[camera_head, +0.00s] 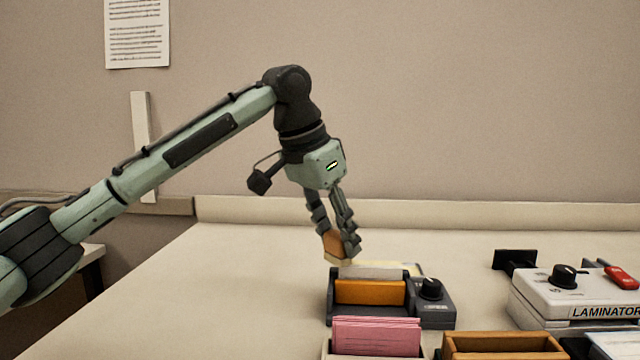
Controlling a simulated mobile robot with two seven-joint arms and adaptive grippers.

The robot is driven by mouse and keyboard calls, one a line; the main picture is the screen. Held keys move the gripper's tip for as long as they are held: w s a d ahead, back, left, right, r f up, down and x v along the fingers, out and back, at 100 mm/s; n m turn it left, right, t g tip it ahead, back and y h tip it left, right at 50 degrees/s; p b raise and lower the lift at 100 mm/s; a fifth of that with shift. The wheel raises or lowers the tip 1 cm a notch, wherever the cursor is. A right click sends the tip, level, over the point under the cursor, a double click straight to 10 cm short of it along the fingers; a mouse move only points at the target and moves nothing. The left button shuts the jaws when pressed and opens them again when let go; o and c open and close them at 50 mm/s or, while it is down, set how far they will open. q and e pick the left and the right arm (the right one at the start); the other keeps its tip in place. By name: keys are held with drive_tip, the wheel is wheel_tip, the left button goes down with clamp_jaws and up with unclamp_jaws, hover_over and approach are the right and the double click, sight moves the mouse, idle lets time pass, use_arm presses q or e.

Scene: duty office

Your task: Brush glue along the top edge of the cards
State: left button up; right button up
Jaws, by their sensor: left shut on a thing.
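My left gripper (338,240), on the arm that comes in from the left, points down and is shut on an orange-brown brush (333,243). The brush's pale lower end is close to the back left of a dark holder with a knob (416,302). I cannot tell whether it touches anything. Whitish cards (375,273) stand in the holder behind an orange block (370,292), with their top edge showing. Pink cards (376,337) stand upright in a box in front of the holder. My right gripper is not in view.
A white laminator (560,298) with a black knob and a red part stands at the right. A wooden tray (500,342) is at the front. A pale flat thing (408,267) lies behind the holder.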

use_arm(q)
drive_tip(key=shift+a+r, duration=0.2)
drive_tip(key=shift+a, duration=0.15)
drive_tip(key=shift+a+r, duration=0.1)
drive_tip(key=shift+r, duration=0.75)
drive_tip(key=shift+d+r, duration=0.35)
drive_tip(key=shift+r, duration=0.3)
drive_tip(key=shift+a+r, duration=0.1)
drive_tip(key=shift+r, duration=2.25)
